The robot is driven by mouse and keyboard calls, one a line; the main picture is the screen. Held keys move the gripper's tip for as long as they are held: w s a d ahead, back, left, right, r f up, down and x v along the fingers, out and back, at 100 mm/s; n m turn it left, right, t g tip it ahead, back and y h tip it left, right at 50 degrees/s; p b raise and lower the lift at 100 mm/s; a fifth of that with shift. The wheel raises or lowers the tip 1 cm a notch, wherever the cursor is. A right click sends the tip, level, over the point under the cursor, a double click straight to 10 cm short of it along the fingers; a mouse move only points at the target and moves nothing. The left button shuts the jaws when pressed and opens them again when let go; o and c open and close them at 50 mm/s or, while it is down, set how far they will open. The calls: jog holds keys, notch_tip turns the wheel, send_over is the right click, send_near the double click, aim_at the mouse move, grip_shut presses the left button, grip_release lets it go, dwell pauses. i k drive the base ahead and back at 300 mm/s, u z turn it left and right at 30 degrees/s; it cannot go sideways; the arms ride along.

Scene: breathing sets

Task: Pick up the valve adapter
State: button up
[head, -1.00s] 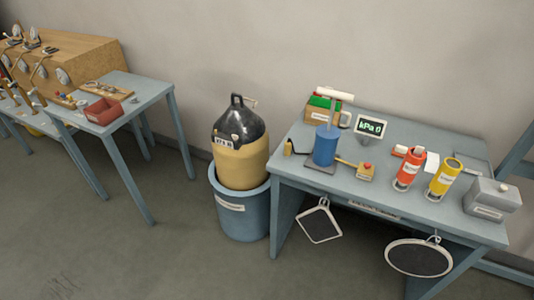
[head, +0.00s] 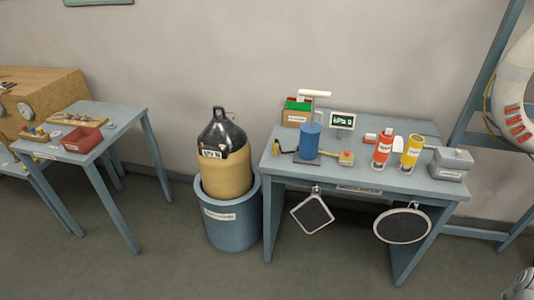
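No item can be surely read as the valve adapter at this size. A small brass-coloured piece (head: 277,146) stands at the left end of the right-hand table (head: 345,177), left of a blue pump cylinder (head: 309,141). On the left-hand table (head: 121,126), small metal parts lie on and beside a wooden board (head: 83,120). My gripper is not in view; a grey-white piece at the bottom right corner may be part of my arm.
A black-and-tan cylinder stands in a blue tub (head: 228,226) between the tables. Red (head: 383,151) and yellow (head: 411,153) canisters and a grey box (head: 451,164) crowd the right table. Two framed panels hang from its front. Floor in front is clear.

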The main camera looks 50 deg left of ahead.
aim_at(275, 147)
jog(key=u, duration=1.8)
jog(key=i, duration=1)
jog(key=z, duration=0.05)
